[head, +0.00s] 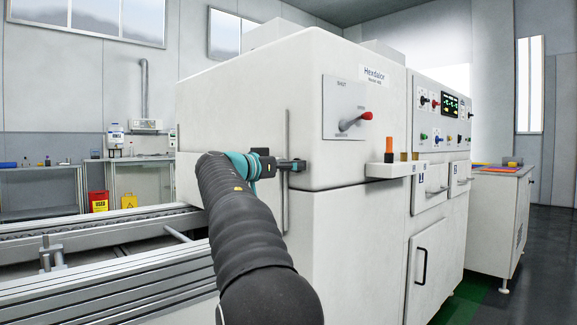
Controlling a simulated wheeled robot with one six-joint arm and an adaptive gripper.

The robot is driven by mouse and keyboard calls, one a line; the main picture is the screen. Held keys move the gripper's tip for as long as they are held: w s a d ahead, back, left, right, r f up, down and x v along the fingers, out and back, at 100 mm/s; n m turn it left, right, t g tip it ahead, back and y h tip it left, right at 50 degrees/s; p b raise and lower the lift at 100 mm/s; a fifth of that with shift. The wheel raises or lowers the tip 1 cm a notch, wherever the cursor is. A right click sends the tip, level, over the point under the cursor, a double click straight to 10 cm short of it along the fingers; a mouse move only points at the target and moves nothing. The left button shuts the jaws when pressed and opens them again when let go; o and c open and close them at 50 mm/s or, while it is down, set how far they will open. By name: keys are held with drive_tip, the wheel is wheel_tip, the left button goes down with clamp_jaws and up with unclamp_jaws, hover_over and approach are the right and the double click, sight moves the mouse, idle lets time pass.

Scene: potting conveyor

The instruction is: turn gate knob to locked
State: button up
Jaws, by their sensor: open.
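A grey plate (336,93) on the white machine's side carries a knob with a lever and red tip (366,116), likely the gate knob. The lever points right and slightly up. Small lettering stands above and below the knob, too small to read surely. My gripper (303,165) is at the end of my arm, below and left of the knob, pointing right and apart from it. Its fingers are small in view and it appears open and empty.
The white machine (250,95) fills the middle. A vertical handle bar (287,130) stands behind my gripper. A small shelf (388,169) with an orange item juts out right of it. A conveyor (110,270) runs at the left. Open floor lies at the right.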

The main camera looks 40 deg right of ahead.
drive_tip(key=c, duration=1.1)
drive_tip(key=shift+a, duration=0.2)
drive_tip(key=shift+c, duration=0.2)
drive_tip(key=shift+d, duration=0.15)
drive_tip(key=shift+n, duration=0.3)
drive_tip(key=shift+w+n+p, duration=0.2)
drive_tip(key=shift+n+p, duration=3.55)
drive_tip(key=shift+n, duration=4.85)
